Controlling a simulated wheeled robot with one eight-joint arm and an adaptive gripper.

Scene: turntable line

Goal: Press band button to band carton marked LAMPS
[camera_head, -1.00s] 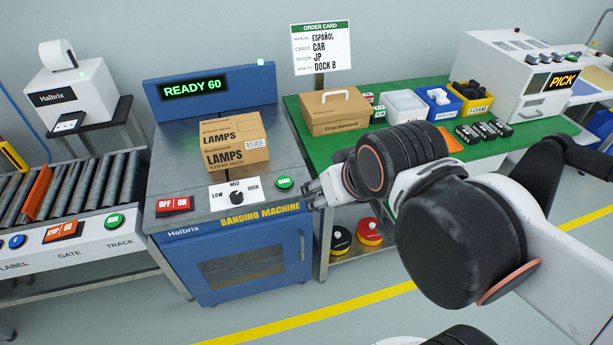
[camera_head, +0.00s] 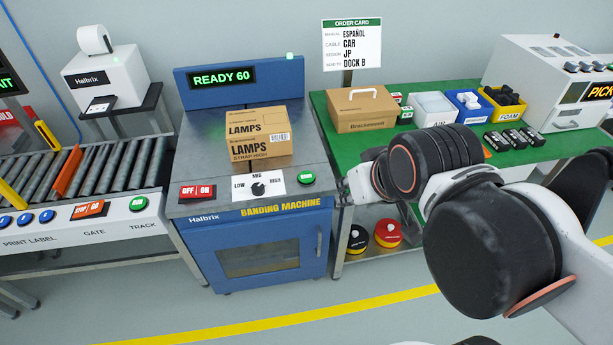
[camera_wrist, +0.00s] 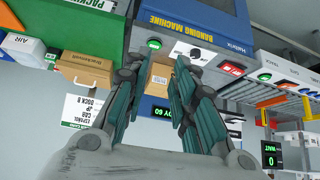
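The carton marked LAMPS (camera_head: 262,148) sits on the top of the banding machine (camera_head: 190,150). Its side also reads STRAP HIGH. The green band button (camera_head: 306,178) is at the machine's front right, and also shows in the wrist view (camera_wrist: 154,43). The dial (camera_head: 258,189) has LOW, MID and HIGH marks; its pointer is too small to read surely. The display (camera_head: 222,78) reads READY 60. My gripper (camera_head: 342,191) is right of the button and apart from it. In the wrist view my gripper (camera_wrist: 160,65) has its fingers spread, with nothing held between them.
A red OFF/ON switch (camera_head: 197,192) is at the machine's front left. A roller conveyor (camera_head: 105,170) with STOP/GO and other buttons stands on the left. A green bench (camera_head: 350,148) on the right holds a brown case (camera_head: 362,112), bins and small black items.

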